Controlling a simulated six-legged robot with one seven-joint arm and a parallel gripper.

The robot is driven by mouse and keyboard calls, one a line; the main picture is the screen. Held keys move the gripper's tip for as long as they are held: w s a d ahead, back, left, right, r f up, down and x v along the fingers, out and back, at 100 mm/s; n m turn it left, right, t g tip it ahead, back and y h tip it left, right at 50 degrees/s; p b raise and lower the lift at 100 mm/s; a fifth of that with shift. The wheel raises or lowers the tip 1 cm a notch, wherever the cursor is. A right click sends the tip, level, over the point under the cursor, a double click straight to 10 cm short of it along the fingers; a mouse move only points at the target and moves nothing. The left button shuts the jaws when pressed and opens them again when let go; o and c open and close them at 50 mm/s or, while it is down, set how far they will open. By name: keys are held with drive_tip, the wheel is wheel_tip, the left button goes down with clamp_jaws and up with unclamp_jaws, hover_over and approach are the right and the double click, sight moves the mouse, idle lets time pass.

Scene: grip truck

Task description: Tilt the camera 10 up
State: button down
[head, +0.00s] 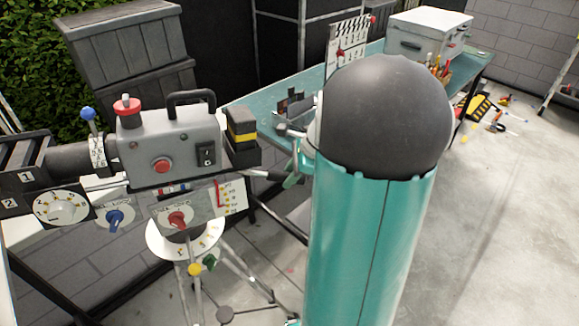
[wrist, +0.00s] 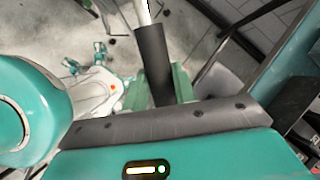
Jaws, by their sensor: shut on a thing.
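The grey film camera (head: 165,148) sits on a tripod at the left of the head view, its lens pointing left. It looks roughly level. Below it are a red knob (head: 177,219) and a plate with a marked scale (head: 232,196); its reading is too small to tell. In the wrist view, the green fingers of my gripper (wrist: 157,88) are shut around the black grip of a handle (wrist: 151,50) with a pale rod. In the head view my arm hides most of my gripper, and a little green shows beside the arm's left edge.
A teal workbench (head: 270,110) behind the camera bears a clapperboard (head: 347,46) and a grey case (head: 428,38). Dark crates (head: 125,45) stand behind at left. Tools (head: 482,105) lie on the floor at far right.

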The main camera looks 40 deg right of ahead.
wheel_tip(320, 180, down, 2)
drive_tip(key=shift+y, duration=0.3)
drive_tip(key=c, duration=1.1)
unclamp_jaws()
drive_tip(key=shift+r, duration=0.15)
drive_tip(key=v, duration=1.3)
drive_tip(key=shift+s+d+r, duration=0.1)
drive_tip(key=shift+s+r, duration=0.1)
drive_tip(key=shift+s, duration=0.1)
